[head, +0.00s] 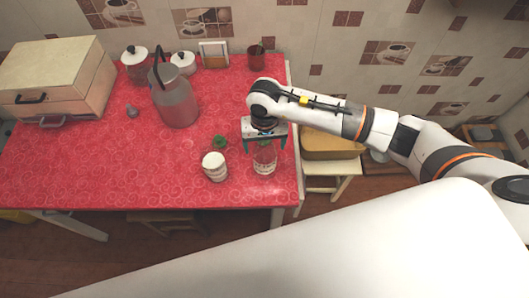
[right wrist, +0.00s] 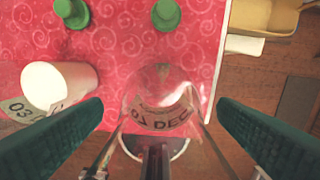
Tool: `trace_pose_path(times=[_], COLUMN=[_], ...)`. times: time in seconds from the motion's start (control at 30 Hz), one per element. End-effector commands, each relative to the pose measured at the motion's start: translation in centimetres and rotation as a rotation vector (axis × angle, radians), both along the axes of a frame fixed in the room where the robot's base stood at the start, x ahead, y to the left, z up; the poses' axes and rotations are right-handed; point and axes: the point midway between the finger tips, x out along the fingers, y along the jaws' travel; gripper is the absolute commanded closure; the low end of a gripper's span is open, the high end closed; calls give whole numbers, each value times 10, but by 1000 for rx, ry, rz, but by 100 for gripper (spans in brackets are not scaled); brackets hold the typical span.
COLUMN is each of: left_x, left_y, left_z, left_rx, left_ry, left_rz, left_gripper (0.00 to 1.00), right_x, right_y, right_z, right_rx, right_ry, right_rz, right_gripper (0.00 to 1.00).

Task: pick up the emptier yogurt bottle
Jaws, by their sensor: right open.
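A mostly clear bottle (head: 264,160) stands near the front right corner of the red table. In the right wrist view this bottle (right wrist: 160,118) has a date label and lies between the dark green fingers. A white-filled bottle (head: 214,167) stands to its left; in the right wrist view it (right wrist: 62,84) is outside the left finger. My right gripper (head: 265,141) is open, with one finger on each side of the clear bottle; the wrist view also shows this gripper (right wrist: 160,106) with gaps beside the bottle. My left gripper is not in view.
Two green caps, one left (right wrist: 72,13) and one right (right wrist: 166,13), lie behind the bottles. A grey milk can (head: 176,104) stands farther back left. The red table's (head: 120,185) front and right edges are close. A stool (head: 330,168) stands to the right.

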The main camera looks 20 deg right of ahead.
Motion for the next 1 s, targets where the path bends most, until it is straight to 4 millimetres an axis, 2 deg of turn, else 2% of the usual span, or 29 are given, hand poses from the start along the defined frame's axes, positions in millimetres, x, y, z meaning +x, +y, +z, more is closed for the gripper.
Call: trace_pose_path(times=[0.03,0.07,0.47,0.77,0.87,1.0], left_x=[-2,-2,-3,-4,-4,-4], left_y=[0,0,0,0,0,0], left_z=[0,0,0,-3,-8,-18], left_rx=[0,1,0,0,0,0], left_ry=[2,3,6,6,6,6], left_rz=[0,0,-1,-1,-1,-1], left_gripper=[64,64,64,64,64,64], right_x=[0,0,0,1,2,2], right_y=[0,0,0,0,0,0], right_z=[0,0,0,6,18,46], right_rx=[0,0,0,2,2,1], right_ry=[0,0,0,-2,-6,-8], right_rz=[0,0,0,1,2,3], right_gripper=[21,26,91,93,93,93])
